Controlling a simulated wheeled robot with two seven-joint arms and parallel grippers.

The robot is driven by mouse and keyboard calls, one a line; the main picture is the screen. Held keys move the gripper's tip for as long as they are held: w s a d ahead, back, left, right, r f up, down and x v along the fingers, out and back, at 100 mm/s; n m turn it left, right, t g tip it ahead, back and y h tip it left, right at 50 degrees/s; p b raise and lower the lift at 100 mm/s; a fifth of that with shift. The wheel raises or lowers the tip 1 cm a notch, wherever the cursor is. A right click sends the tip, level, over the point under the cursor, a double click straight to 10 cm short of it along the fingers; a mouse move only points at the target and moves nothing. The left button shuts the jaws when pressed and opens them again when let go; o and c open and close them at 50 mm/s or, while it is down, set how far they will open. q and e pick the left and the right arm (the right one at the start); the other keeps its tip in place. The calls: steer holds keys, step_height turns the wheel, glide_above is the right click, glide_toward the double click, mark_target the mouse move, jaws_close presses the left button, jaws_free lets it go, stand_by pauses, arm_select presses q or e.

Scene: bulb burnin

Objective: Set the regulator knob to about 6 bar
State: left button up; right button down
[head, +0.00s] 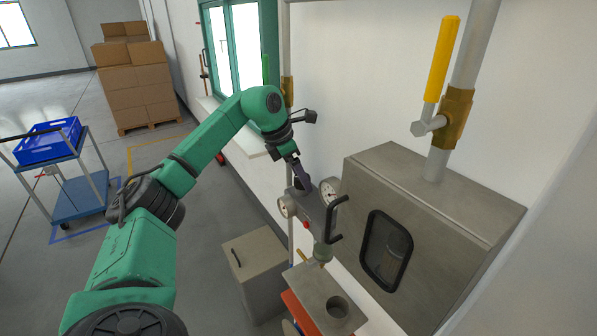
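The regulator is a grey panel (316,212) low on the wall beside the metal cabinet. It carries two round white gauges, a left gauge (286,207) and a right gauge (329,190). Their needles are too small to read. My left gripper (301,184) points down at the top of this panel, between the gauges. Its dark fingers overlap the place where a knob may sit, and I cannot make the knob out. I cannot tell whether the fingers touch or grip anything. My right gripper is not in view.
A grey metal cabinet (445,213) with a dark window stands right of the regulator, with a black handle (336,218) close by. A yellow valve lever (441,60) rises above it. A grey box (256,262) stands below. The floor left of my arm holds a cart (78,200).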

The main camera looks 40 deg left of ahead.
arm_select(q)
steer(key=v, duration=1.4)
steer(key=shift+r, duration=0.3)
